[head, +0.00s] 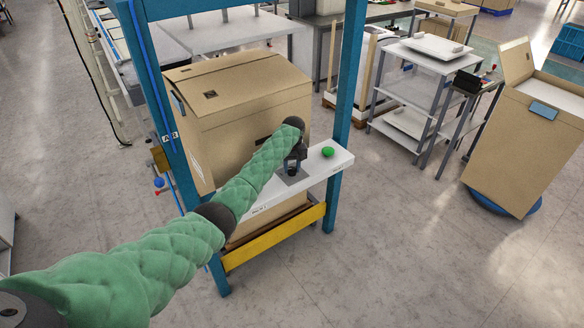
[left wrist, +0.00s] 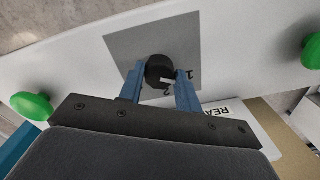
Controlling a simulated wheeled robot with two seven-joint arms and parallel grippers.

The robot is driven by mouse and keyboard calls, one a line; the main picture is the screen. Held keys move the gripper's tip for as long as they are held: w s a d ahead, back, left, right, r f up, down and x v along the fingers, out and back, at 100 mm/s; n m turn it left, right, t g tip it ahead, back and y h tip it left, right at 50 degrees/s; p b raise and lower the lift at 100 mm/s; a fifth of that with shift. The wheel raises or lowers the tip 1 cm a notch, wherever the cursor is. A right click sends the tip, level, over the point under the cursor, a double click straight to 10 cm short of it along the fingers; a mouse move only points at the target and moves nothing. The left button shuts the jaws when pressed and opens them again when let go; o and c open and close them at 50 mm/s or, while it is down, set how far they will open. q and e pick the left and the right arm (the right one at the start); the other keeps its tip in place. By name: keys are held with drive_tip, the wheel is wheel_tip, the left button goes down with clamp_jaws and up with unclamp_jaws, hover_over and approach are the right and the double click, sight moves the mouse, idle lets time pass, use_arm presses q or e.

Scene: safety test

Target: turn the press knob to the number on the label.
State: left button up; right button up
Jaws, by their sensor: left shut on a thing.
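The press knob (left wrist: 157,68) is a small black round knob on a grey square plate (left wrist: 122,45) set in a white panel. My left gripper (left wrist: 160,72) has its blue fingers on both sides of the knob and is shut on it. In the left wrist view the digits 1 and 2 show beside the knob; other marks are hidden. A white label (left wrist: 216,110) reads "REA", the rest hidden by my gripper. In the head view my left gripper (head: 292,165) reaches down to the white panel (head: 318,170). My right gripper is not in view.
Green buttons (left wrist: 32,105) (left wrist: 312,52) stand at both ends of the panel; one shows in the head view (head: 328,152). Blue posts (head: 345,75) frame a large cardboard box (head: 235,110) behind the panel. A yellow bar (head: 270,240) runs below.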

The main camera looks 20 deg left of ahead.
sight(292, 169)
use_arm(q)
drive_tip(key=shift+w+r, duration=0.15)
drive_tip(key=o, duration=0.8)
drive_tip(key=shift+c, duration=0.2)
drive_tip(key=shift+o, duration=1)
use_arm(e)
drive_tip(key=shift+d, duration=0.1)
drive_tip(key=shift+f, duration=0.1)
use_arm(q)
drive_tip(key=shift+r+b, duration=0.35)
drive_tip(key=shift+b, duration=0.05)
wheel_tip(292, 169, up, 6)
drive_tip(key=shift+d+f+b, duration=0.1)
drive_tip(key=shift+f+b, duration=0.15)
drive_tip(key=shift+b, duration=0.95)
drive_tip(key=shift+r, duration=0.7)
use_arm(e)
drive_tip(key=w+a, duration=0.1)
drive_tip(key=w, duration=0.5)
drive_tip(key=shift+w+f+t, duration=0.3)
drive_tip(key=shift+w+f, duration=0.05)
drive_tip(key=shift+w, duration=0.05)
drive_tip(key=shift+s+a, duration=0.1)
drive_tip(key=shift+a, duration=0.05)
